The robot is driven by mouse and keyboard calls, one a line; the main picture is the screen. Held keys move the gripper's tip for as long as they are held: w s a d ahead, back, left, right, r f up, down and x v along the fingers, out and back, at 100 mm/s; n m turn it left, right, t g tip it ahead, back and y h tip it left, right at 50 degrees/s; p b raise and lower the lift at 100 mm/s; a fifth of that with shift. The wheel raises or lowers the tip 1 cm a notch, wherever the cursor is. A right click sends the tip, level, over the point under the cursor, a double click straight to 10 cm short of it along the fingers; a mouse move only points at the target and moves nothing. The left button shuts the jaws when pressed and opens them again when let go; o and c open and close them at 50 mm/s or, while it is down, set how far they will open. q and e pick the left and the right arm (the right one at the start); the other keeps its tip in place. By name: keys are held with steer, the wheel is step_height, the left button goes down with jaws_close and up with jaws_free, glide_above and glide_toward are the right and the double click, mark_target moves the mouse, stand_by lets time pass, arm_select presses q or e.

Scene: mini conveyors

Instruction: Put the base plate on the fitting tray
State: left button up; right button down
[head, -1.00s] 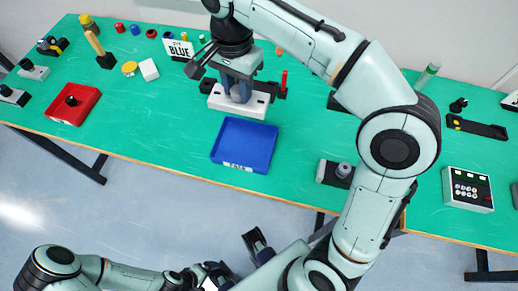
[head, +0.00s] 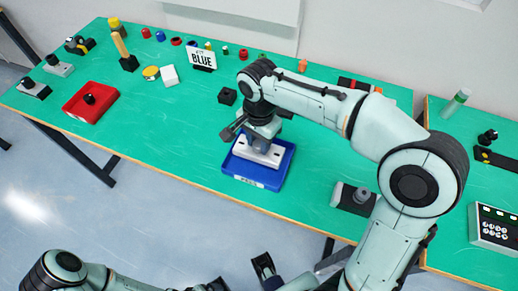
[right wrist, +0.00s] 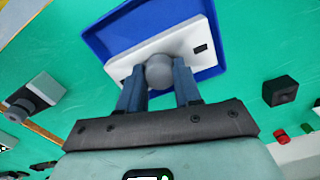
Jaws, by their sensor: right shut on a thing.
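The base plate (head: 262,153) is a white slab with dark slots and a grey round boss (right wrist: 160,72) in its middle. It is over the blue fitting tray (head: 239,176), inside its outline in the head view. Whether it rests on the tray floor or hangs just above, I cannot tell. My right gripper (head: 256,142) is above the tray, its blue fingers shut on the boss of the base plate, as the right wrist view (right wrist: 160,88) also shows. The tray's blue rim (right wrist: 98,48) shows around the plate there. My left gripper (head: 268,270) is at the bottom edge, its jaw state unclear.
A red tray (head: 91,103) with a black knob stands at the left. A dark block (head: 227,96) is behind the tray. A grey device (head: 352,198) stands to its right. The green table is clear left of the tray.

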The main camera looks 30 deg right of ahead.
steer(key=shift+f, duration=1.85)
steer(key=shift+f+b, duration=0.1)
steer(key=shift+b, duration=0.2)
steer(key=shift+f, duration=0.15)
steer(key=c, duration=0.8)
jaws_free()
step_height(320, 180, up, 12)
steer(key=p, duration=0.2)
steer(key=shift+r+p, duration=0.25)
steer(key=shift+p, duration=0.05)
